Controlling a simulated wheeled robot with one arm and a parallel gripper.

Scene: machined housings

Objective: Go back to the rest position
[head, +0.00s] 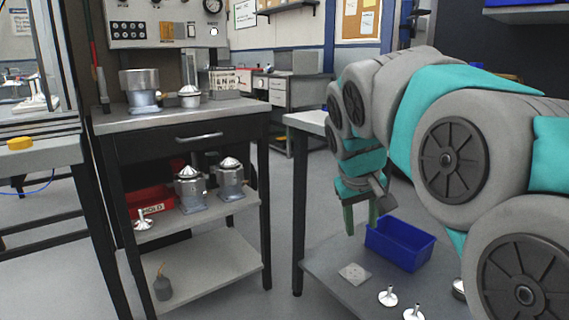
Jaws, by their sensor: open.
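My gripper (361,222) hangs at the end of my grey and teal arm, which fills the right of the head view. Its two green fingers point down and are apart, with nothing seen between them. It is above the lower shelf (325,270) of the bench on the right, just left of a blue bin (400,243). I cannot tell whether a finger touches the bin.
A flat grey plate (353,273) and small metal parts (388,296) lie on that shelf. The cart (150,121) at left carries machined housings (141,90), with more housings (190,190) and a red bin (152,203) below. Open floor (282,230) lies between.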

